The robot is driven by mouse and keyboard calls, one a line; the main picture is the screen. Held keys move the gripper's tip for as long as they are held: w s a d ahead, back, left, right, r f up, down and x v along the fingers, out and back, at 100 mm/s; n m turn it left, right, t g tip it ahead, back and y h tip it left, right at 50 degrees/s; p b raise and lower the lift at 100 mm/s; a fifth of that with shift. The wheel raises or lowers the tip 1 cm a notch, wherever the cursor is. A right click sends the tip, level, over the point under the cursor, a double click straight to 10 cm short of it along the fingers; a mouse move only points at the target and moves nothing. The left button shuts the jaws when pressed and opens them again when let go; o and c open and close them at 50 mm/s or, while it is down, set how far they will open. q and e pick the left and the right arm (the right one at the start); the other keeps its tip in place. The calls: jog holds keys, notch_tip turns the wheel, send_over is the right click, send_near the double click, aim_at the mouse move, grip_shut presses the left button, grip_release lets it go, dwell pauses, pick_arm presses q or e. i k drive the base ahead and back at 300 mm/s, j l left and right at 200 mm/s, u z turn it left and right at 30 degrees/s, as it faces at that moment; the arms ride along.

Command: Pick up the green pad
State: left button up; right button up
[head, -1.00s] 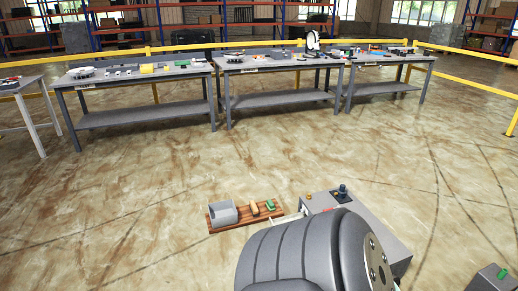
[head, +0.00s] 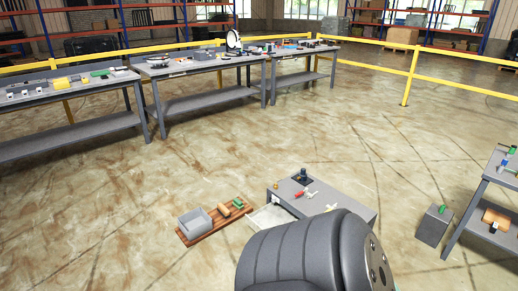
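A small green piece (head: 238,203) lies at the right end of a wooden tray (head: 207,232) on the floor, beside a tan block (head: 224,210) and a grey bin (head: 194,223). Other green items show: one on top of a dark grey box (head: 432,228) at the right, and some on the right-hand table (head: 482,200). A green item (head: 100,73) also lies on the far left bench. They are too small to tell which is the pad. Neither gripper is in view; a large dark grey link of my own arm fills the bottom middle.
A grey cabinet (head: 345,202) with an open drawer (head: 268,218) stands just right of the tray, with a red-handled item (head: 300,193) on top. Workbenches (head: 200,68) line the back before a yellow rail (head: 415,68). The floor between is clear.

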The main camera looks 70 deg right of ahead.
aim_at(237, 203)
jog(key=i+l+z, duration=0.2)
jog(key=i+z, duration=0.55)
jog(key=i, duration=0.25)
jog(key=i+j+z, duration=0.1)
jog(key=i+z, duration=0.3)
jog(key=i+l+z, duration=0.15)
jog(key=i+z, duration=0.7)
jog(key=i+j+z, duration=0.15)
jog(key=i+z, duration=0.25)
jog(key=i+j+z, duration=0.4)
jog(key=i+l, duration=0.05)
jog(key=l, duration=0.05)
